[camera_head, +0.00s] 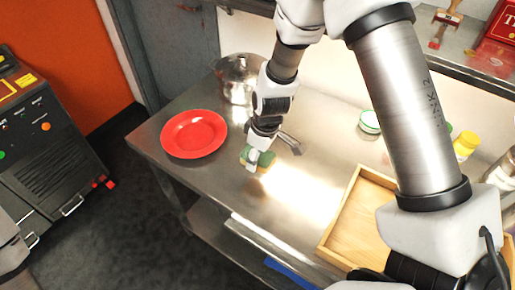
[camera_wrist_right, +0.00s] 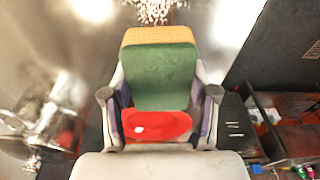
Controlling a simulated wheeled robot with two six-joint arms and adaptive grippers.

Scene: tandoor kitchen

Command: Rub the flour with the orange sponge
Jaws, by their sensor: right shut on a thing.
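My right gripper (camera_head: 258,150) is shut on the sponge (camera_head: 264,163), low at the steel table top. In the right wrist view, the sponge (camera_wrist_right: 160,75) has a green face and an orange far end, and sits between the two fingers of the gripper (camera_wrist_right: 160,100). A speckled white patch, which looks like the flour (camera_wrist_right: 155,10), shows just beyond the orange end at the top edge. In the head view the flour cannot be made out in the bright glare. I cannot tell whether the sponge touches the table. My left gripper is not in view.
A red plate (camera_head: 194,134) lies on the steel table (camera_head: 225,180) left of my right gripper. A metal pot (camera_head: 237,80) stands behind. The table's front middle is clear.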

